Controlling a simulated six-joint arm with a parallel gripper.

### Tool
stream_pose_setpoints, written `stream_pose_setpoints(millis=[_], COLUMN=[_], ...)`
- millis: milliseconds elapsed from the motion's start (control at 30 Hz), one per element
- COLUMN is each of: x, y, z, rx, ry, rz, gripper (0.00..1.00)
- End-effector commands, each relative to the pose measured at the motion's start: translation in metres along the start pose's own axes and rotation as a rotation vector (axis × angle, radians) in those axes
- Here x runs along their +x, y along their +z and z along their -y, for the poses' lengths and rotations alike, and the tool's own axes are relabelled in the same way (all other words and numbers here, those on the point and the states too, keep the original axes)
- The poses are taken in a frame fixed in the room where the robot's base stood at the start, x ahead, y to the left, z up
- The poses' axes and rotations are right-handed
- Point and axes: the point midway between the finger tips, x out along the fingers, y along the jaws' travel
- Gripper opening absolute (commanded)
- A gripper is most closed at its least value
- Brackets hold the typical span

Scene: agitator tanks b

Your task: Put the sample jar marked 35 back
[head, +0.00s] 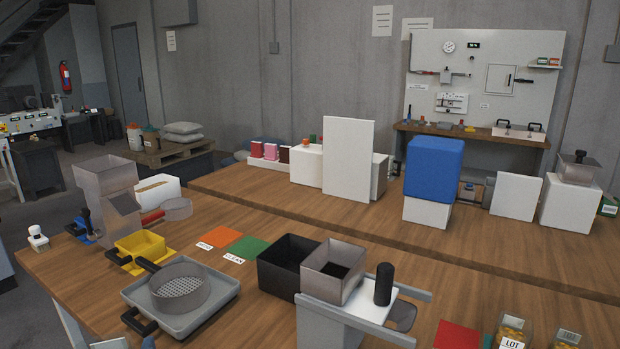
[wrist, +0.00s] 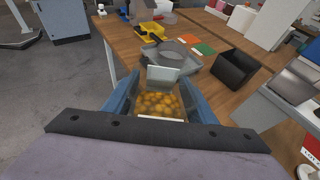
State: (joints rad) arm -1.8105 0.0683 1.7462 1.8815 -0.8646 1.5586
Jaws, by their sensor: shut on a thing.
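My gripper (wrist: 157,92) is shut on a clear jar (wrist: 158,104) of yellow-orange pieces in the wrist view. Its two blue fingers press on the left and right sides of the jar. A pale panel stands at the jar's far side, and no number is readable on it. The jar is held near the table's edge; its height above the table is unclear. In the head view, two similar clear jars of yellow pieces stand at the bottom right: one with a LOT label (head: 513,329), the other (head: 567,338) with a green and white label. Both are cut off by the frame.
A sieve on a grey tray (head: 205,320), a black bin (head: 283,272) and a grey framed stand (head: 333,322) crowd the near table. A red mat (head: 456,336) lies left of the jars. Orange (head: 219,237) and green (head: 249,249) mats lie farther back.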

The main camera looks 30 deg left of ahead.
Motion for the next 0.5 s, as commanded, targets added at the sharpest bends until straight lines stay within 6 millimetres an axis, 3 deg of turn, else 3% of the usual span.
stream_pose_setpoints(millis=[33, 500], x=[-0.009, -0.047], y=[0.022, 0.114], z=[0.000, 0.000], rx=[0.000, 0.000], ry=[0.000, 0.000], rz=[0.001, 0.001], gripper=[0.00, 0.00])
